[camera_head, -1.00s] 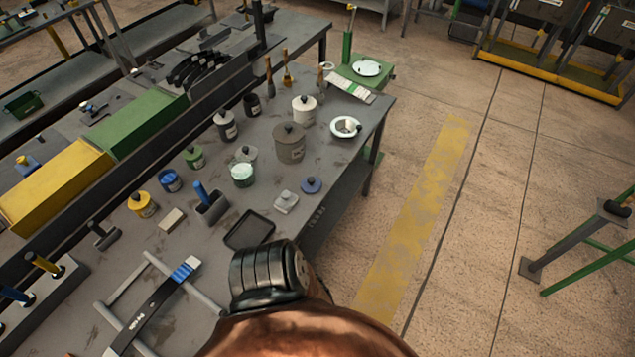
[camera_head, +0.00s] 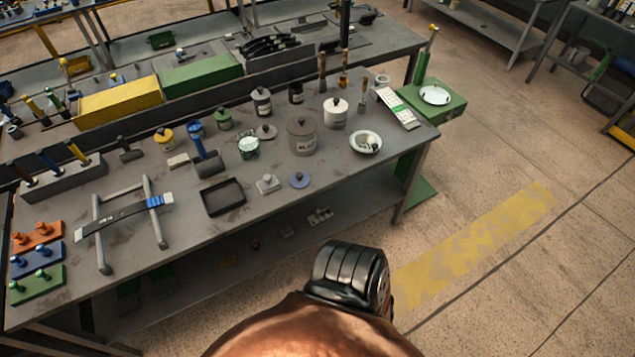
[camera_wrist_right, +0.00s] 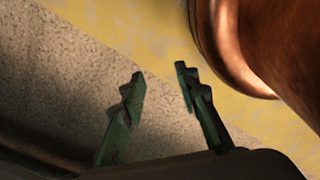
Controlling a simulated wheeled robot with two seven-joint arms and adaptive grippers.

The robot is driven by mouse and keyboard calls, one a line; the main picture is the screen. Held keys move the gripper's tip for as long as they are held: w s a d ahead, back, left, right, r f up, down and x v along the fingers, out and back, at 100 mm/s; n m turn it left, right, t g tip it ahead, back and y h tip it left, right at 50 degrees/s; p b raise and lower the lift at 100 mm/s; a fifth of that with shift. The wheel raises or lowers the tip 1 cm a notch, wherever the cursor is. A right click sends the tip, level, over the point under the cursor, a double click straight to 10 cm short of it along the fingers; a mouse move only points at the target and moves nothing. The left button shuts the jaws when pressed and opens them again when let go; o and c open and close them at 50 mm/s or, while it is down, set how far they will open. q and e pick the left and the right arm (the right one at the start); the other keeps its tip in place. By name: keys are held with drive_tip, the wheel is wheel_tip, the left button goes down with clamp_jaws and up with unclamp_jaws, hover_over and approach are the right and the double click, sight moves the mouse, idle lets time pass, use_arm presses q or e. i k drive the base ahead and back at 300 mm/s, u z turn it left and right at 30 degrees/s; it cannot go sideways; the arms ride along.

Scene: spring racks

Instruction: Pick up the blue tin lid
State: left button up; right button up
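The blue tin lid (camera_head: 299,180) is a small flat disc with a knob. It lies on the workbench (camera_head: 330,185) near its front edge, just right of a grey-white lid (camera_head: 267,184). A blue tin (camera_head: 195,129) stands further back and left, partly hidden by a blue-handled tool. My right gripper (camera_wrist_right: 160,73) shows in the right wrist view with its two green-black fingers apart and nothing between them. Only floor and a copper-coloured part of mine show beyond the fingers. My left gripper is in neither view.
A black tray (camera_head: 223,197) lies left of the lids. Behind them stand a large grey tin (camera_head: 302,137) and a white tin (camera_head: 335,114). A white bowl (camera_head: 366,143) is to the right. The floor right of the bench is clear around a yellow stripe (camera_head: 480,245).

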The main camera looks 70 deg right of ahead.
sight(299, 180)
drive_tip(key=z, duration=1.5)
